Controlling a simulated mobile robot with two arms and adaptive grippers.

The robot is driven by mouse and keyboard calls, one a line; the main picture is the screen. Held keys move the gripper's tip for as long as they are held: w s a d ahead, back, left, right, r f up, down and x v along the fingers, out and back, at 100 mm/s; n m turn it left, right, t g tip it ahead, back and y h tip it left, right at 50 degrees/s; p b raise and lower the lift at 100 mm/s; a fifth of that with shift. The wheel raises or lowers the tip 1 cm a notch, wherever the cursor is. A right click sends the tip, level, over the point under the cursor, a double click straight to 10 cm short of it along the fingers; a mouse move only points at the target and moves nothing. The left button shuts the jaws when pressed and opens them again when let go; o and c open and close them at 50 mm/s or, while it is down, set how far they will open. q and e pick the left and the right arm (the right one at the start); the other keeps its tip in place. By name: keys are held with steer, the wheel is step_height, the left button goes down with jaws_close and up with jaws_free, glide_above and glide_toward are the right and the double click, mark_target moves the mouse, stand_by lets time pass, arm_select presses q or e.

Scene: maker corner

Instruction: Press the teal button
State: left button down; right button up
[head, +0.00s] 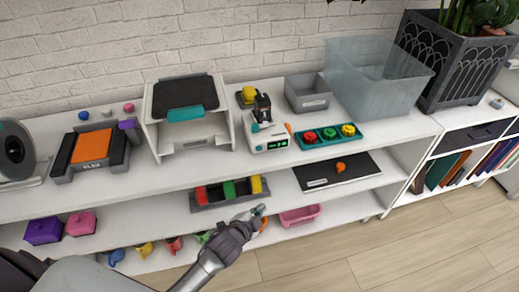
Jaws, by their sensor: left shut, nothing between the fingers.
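I cannot clearly pick out a teal button. A small white machine (268,137) with a lit green display stands on the top shelf, with small teal and orange parts on it. To its right, a teal panel (306,144) carries red, green and yellow round knobs. A teal flap (186,113) sits on the front of a white box with a black top. My left gripper (261,210) is shut and empty, in front of the lower shelf and below the white machine, apart from it. My right gripper is not in view.
A rack (231,202) with red, green and yellow blocks is on the middle shelf behind my left gripper. A black board (336,171) lies to its right. A clear bin (370,85) and a grey bin (308,100) stand behind the teal panel. Floor at the lower right is free.

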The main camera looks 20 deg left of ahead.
arm_select(q)
steer(key=w+d+r+m+t, duration=0.2)
steer(key=w+r, duration=0.1)
steer(key=r, duration=0.9)
steer(key=shift+r+t+h, duration=0.25)
steer(key=shift+t+h, duration=0.05)
steer(key=shift+t, duration=0.1)
steer(key=b, duration=0.2)
glide_toward(268, 148)
steer(key=w+d, duration=0.1)
steer(key=w+d+f, duration=0.1)
steer(key=shift+w+d+f, duration=0.1)
steer(key=shift+w+f, duration=0.05)
steer(key=shift+w, duration=0.1)
steer(key=shift+w+a, duration=0.55)
steer(key=shift+w, duration=0.3)
steer(key=shift+p, duration=0.3)
steer(key=shift+w+a, duration=0.2)
steer(key=shift+w, duration=0.15)
